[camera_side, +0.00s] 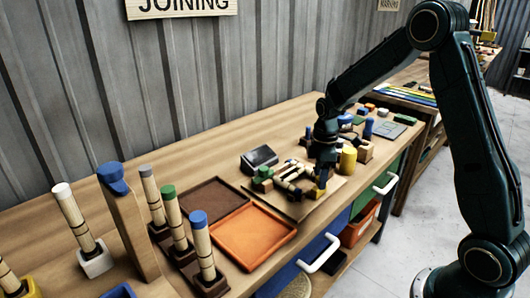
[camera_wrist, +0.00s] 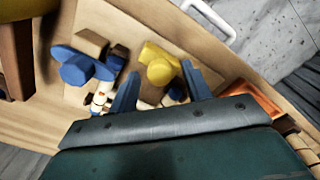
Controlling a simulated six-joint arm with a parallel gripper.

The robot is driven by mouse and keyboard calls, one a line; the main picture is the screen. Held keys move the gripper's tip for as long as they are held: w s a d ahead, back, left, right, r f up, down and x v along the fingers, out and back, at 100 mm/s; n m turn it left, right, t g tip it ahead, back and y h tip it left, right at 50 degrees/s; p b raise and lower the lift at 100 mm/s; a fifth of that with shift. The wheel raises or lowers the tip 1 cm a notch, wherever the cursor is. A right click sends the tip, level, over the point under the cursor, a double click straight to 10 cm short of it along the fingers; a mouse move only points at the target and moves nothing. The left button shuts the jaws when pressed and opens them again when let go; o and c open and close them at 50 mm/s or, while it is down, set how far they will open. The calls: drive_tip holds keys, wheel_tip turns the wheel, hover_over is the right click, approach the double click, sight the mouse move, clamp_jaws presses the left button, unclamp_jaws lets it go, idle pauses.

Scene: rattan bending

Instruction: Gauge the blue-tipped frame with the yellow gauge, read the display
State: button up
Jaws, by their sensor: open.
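My gripper (camera_side: 322,181) points down over the pale board on the workbench, with its fingers apart. In the wrist view, a yellow rounded piece (camera_wrist: 160,63), which looks like the yellow gauge, lies between and just beyond the fingertips; I cannot tell whether they touch it. A little yellow shows below the gripper in the side view. A blue-capped rattan pole (camera_side: 203,246) stands upright in a dark block at the front left, well away from my gripper. Jointed rattan pieces (camera_side: 290,178) lie beside the gripper, partly hidden. A dark box with a slanted face (camera_side: 259,158) may be the display; no reading is legible.
An orange tray (camera_side: 253,236) and a brown tray (camera_side: 212,203) lie left of the board. White-capped (camera_side: 75,220) and green-capped (camera_side: 174,218) poles stand at the left. A yellow cylinder (camera_side: 348,159) stands close right of my gripper. A blue knobbed piece (camera_wrist: 82,69) is near the fingers.

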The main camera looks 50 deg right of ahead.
drive_tip(key=shift+f, duration=0.1)
clamp_jaws()
drive_tip(key=shift+w, duration=3.9)
unclamp_jaws()
drive_tip(key=shift+r, duration=0.2)
wheel_tip(320, 180, up, 14)
drive_tip(key=shift+f, duration=0.25)
